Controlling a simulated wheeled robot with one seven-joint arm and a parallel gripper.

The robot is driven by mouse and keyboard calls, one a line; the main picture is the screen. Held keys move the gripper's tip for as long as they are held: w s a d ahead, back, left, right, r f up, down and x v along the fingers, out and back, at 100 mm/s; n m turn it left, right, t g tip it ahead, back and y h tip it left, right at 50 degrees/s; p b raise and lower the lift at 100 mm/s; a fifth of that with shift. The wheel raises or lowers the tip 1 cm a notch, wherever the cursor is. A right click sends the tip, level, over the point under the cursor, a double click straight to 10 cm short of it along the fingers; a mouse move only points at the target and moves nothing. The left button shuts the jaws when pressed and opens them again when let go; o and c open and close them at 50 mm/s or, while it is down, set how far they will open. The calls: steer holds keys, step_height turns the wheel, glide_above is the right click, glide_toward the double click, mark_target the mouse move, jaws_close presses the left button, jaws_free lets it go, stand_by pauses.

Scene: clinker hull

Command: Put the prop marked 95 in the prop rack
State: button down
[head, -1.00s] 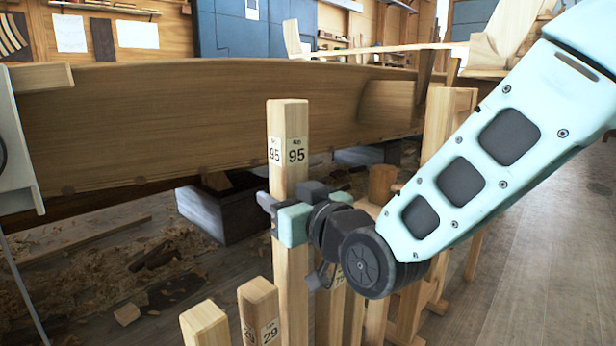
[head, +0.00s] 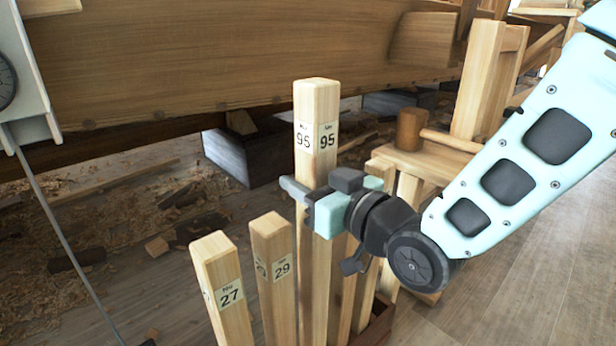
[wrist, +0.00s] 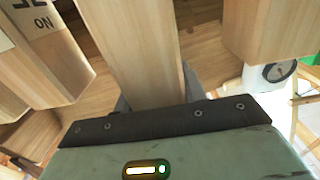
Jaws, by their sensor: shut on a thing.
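The prop marked 95 (head: 317,105) is a tall square pale timber, near upright, with 95 labels near its top. My gripper (head: 308,203) is shut on it below the labels. In the wrist view my gripper (wrist: 155,95) has the prop (wrist: 130,45) between its jaws. Its foot is out of view. Props marked 27 (head: 228,290) and 29 (head: 273,265) stand to its left, tops lower. Other timbers stand behind my gripper. A dark reddish-brown wooden edge (head: 378,322), possibly the prop rack, shows low beside them; most of it is hidden.
The wooden hull (head: 230,60) spans the back, with a dark block (head: 228,158) beneath it. Shavings and offcuts litter the floor at left; floor at lower right is clear.

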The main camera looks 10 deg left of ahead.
steer(key=shift+f+b, duration=6.6)
steer(key=shift+f, duration=1.5)
steer(key=shift+f+b, duration=0.5)
steer(key=shift+f, duration=0.1)
steer(key=c, duration=0.7)
jaws_free()
steer(key=shift+c, duration=0.2)
steer(key=shift+f, duration=0.1)
